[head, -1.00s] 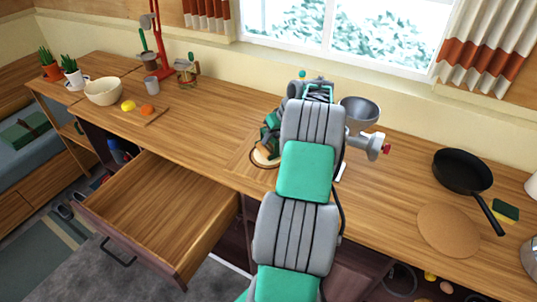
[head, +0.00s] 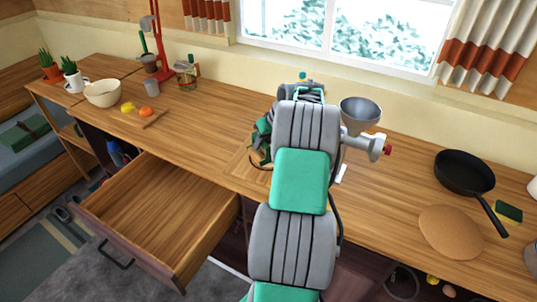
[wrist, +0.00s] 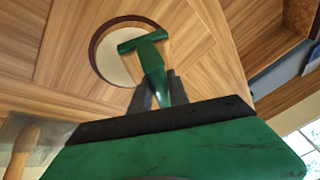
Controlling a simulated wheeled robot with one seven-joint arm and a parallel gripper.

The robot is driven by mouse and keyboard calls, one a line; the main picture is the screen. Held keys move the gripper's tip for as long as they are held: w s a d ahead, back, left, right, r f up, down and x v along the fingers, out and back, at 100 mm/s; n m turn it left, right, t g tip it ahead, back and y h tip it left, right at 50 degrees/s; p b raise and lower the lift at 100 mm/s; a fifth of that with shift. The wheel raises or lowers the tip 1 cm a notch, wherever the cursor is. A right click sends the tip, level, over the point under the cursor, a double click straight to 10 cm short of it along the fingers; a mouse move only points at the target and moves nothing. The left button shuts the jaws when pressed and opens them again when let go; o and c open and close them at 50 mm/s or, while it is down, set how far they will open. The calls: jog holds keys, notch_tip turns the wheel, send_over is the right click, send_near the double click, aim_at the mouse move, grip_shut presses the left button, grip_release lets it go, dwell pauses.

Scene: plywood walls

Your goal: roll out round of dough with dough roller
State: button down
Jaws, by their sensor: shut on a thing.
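The dough roller (wrist: 152,66) is a green T-shaped tool. My gripper (wrist: 157,92) is shut on its handle in the wrist view. The roller's cross-piece overlaps the round of dough (wrist: 112,65) in that view; I cannot tell whether they touch. The dough is a pale disc with a dark brown curved edge around its upper left side, on the wooden worktop (wrist: 75,60). In the head view, my arm hides most of the roller and dough, and only a dark curved edge shows beside my gripper.
A metal grinder (head: 360,115) stands right of my arm. A black pan (head: 465,172) and round cork mat (head: 450,232) lie further right. An open drawer (head: 160,215) juts out at front left.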

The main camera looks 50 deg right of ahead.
jog(key=shift+s+d+p, duration=0.25)
jog(key=shift+d+p, duration=0.2)
jog(key=shift+d, duration=0.55)
jog(key=shift+s+d+p, duration=0.3)
jog(key=shift+d+p, duration=0.1)
jog(key=shift+d, duration=0.65)
jog(key=shift+s+d+p, duration=0.25)
jog(key=shift+d+p, duration=0.2)
jog(key=shift+d, duration=0.55)
